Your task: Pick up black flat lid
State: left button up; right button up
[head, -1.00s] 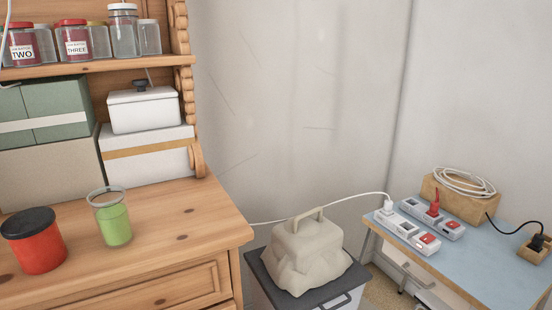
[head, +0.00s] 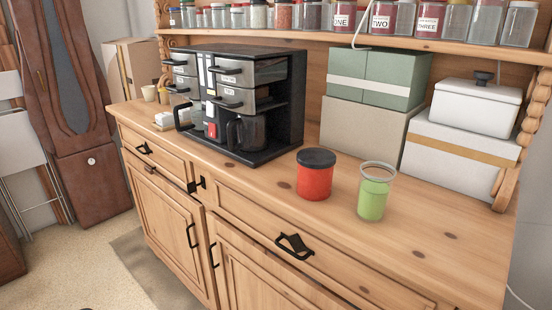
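The black flat lid (head: 316,158) sits on top of a red jar (head: 315,182) on the wooden dresser top. A glass jar with green contents (head: 373,192) stands just to its right, with no lid on it that I can see. Neither of my grippers is in the head view, so their state is hidden.
A black coffee machine unit (head: 242,100) stands left of the red jar. Green boxes (head: 378,78), a white box (head: 458,150) and a white lidded container (head: 476,107) stand behind. A shelf of jars runs above. The dresser front edge is clear.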

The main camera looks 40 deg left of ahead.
aim_at(313, 158)
jog(key=i+l+u, duration=0.15)
jog(key=l+u, duration=0.3)
jog(key=l, duration=0.15)
jog(key=l+u, duration=0.45)
jog(key=l, duration=0.15)
